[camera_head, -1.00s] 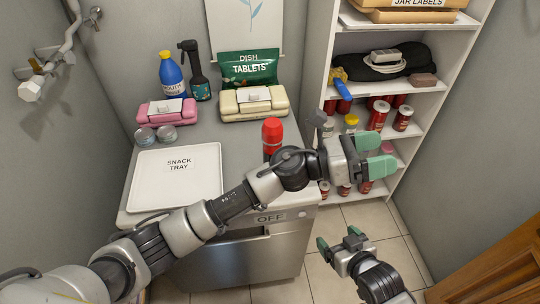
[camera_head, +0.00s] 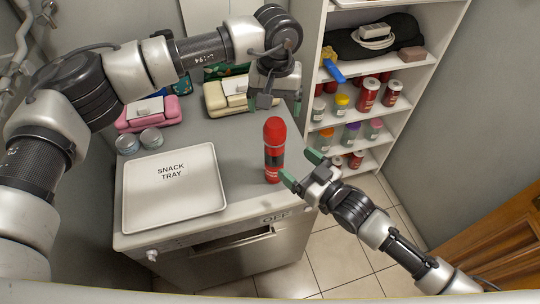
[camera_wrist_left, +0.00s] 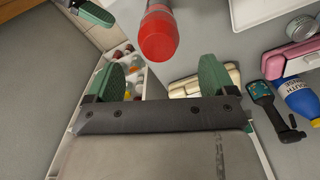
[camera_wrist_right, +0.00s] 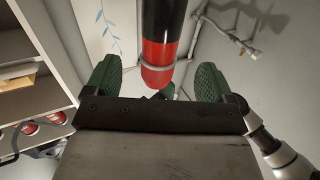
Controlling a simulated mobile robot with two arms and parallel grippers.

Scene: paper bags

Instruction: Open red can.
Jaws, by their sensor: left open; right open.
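The red can (camera_head: 273,150) is a tall red cylinder with a black band and a rounded red top. It stands upright near the counter's front right edge. My left gripper (camera_head: 274,104) is open and points down just behind and above the can's top. In the left wrist view the red top (camera_wrist_left: 158,38) shows beyond the open fingers, apart from them. My right gripper (camera_head: 300,169) is open, low at the can's right side, its fingers pointing at it. In the right wrist view the can (camera_wrist_right: 158,60) lies in line with the gap between the fingers; contact is unclear.
A white snack tray (camera_head: 150,205) lies left of the can, with two small tins (camera_head: 139,141) behind it. Pink (camera_head: 160,117) and cream (camera_head: 220,98) boxes stand at the back. Shelves with jars (camera_head: 341,104) are to the right. The counter around the can is clear.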

